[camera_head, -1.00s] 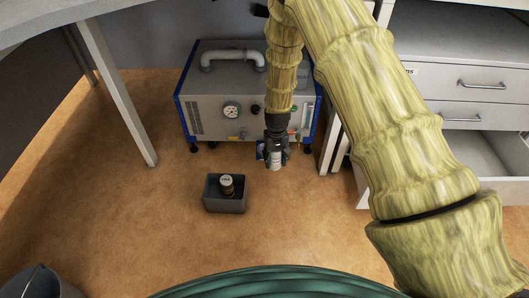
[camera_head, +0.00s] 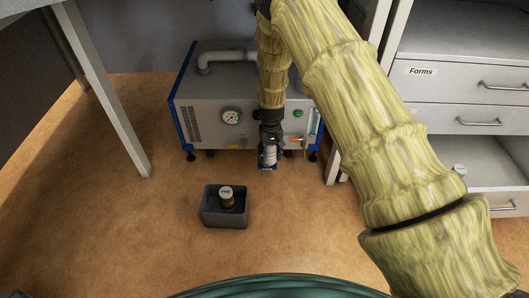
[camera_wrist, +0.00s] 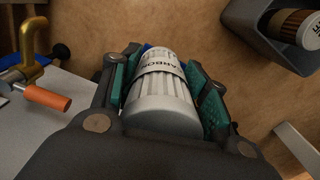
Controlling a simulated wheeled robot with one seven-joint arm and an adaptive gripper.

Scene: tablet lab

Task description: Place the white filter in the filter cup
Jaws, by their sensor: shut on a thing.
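My gripper (camera_head: 269,152) is shut on the white filter (camera_wrist: 162,98), a ribbed white cylinder with a dark-lettered band. The filter also shows in the head view (camera_head: 270,154), in front of the grey machine (camera_head: 215,95). It points downward, clear of the floor. A blue part (camera_head: 268,166) shows around the filter's lower end, low at the machine's front. It is mostly hidden, and I cannot tell whether it is the filter cup or whether the filter touches it. A bit of blue (camera_wrist: 148,46) also shows beyond the filter in the wrist view.
A dark grey bin (camera_head: 224,219) on the floor holds a brown cylinder with a light top (camera_head: 227,193). A brass fitting with an orange handle (camera_wrist: 46,98) juts near my gripper. An open drawer (camera_head: 488,175) is at right. Floor around the bin is clear.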

